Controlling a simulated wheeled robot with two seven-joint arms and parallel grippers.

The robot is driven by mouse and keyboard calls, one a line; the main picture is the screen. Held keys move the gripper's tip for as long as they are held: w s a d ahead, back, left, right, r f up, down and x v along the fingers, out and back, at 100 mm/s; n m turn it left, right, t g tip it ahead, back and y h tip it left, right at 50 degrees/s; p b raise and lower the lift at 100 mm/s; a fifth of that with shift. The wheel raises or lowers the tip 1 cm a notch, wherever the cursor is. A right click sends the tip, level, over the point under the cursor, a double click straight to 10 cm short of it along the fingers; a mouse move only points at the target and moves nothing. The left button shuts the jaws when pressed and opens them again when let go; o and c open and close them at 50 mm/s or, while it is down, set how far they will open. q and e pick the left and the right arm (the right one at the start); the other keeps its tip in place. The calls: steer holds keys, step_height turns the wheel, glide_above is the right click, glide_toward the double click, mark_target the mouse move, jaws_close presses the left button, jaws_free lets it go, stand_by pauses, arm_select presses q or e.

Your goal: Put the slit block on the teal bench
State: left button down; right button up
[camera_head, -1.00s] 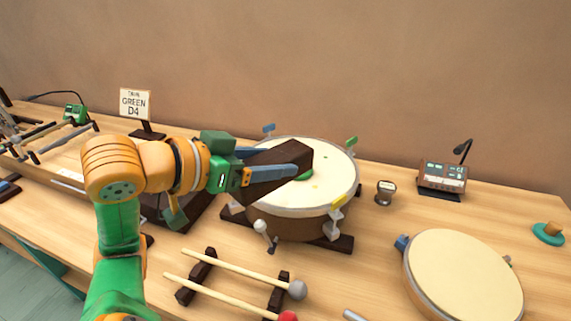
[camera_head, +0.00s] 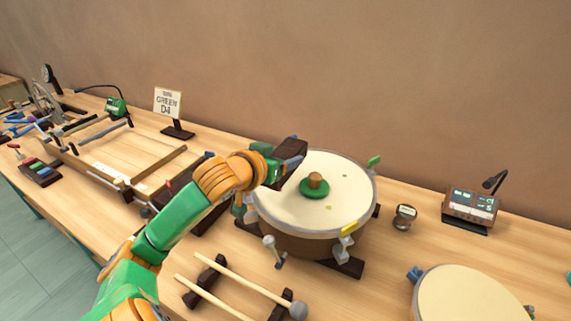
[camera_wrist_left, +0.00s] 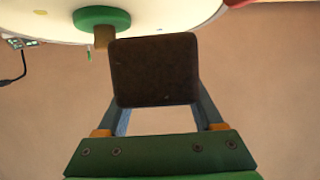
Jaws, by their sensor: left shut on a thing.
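My left gripper (camera_head: 287,164) is shut on the slit block (camera_head: 291,150), a dark brown block, near the back left rim of the large drum. Its blue fingers show on both sides of the block. In the left wrist view, the block's plain dark end (camera_wrist_left: 153,71) sits between the fingers, and any slit is hidden. The block appears above bench height; its exact gap from the drum is unclear. A wooden bench (camera_head: 225,291) has teal framing (camera_head: 84,250) below its front edge at the left. My right gripper is not in view.
The large drum (camera_head: 345,208) has a green disc (camera_head: 315,190) with a wooden peg on its head. Two mallets lie on a dark rack (camera_head: 215,275) in front. A wooden frame (camera_head: 95,183), sign (camera_head: 168,101), small device (camera_head: 470,207) and another drum (camera_head: 470,297) stand around.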

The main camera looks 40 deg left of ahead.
arm_select(q)
steer(key=f, duration=0.1)
steer(key=w+f, duration=0.1)
steer(key=f, duration=0.3)
steer(key=shift+w+a+b, duration=0.3)
steer(key=shift+b, duration=0.05)
steer(key=shift+c, duration=0.2)
jaws_free()
